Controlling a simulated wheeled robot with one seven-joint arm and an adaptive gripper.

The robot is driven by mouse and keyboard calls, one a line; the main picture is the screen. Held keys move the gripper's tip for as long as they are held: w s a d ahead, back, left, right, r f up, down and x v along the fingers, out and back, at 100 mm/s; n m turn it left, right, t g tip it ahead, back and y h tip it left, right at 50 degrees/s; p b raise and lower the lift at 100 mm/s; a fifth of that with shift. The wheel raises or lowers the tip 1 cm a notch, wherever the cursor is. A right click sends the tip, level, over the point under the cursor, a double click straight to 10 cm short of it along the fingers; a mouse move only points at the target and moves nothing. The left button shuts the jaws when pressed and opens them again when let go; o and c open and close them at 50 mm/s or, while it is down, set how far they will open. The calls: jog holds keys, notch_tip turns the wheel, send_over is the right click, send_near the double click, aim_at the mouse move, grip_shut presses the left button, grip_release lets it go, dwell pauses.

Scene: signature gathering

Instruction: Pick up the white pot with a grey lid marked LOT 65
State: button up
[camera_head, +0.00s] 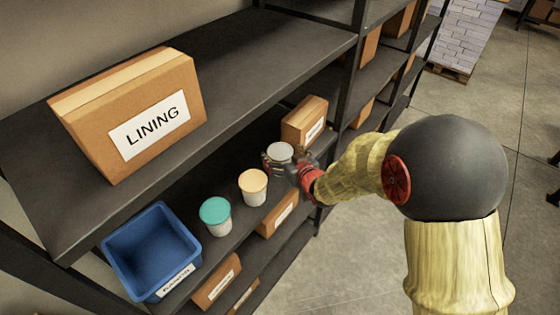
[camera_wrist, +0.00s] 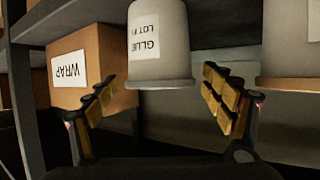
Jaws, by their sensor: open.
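A white pot with a pale grey lid (camera_head: 279,152) stands on the middle shelf, the farthest of three pots in the head view. My gripper (camera_head: 286,163) is at this pot, its fingers open. In the wrist view, a white pot (camera_wrist: 158,48) labelled GLUE LOT stands between the two open fingers (camera_wrist: 158,82), with gaps visible on both sides.
A pot with a yellow-orange lid (camera_head: 253,181) and one with a teal lid (camera_head: 215,211) stand nearer. Part of another pot (camera_wrist: 289,40) shows at the wrist view's right. A WRAP box (camera_wrist: 88,65) is close behind. A blue bin (camera_head: 152,250) and LINING box (camera_head: 135,115) are farther left.

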jog(key=shift+x, duration=0.8)
jog(key=c, duration=1.5)
jog(key=shift+r, duration=0.15)
jog(key=shift+c, duration=0.2)
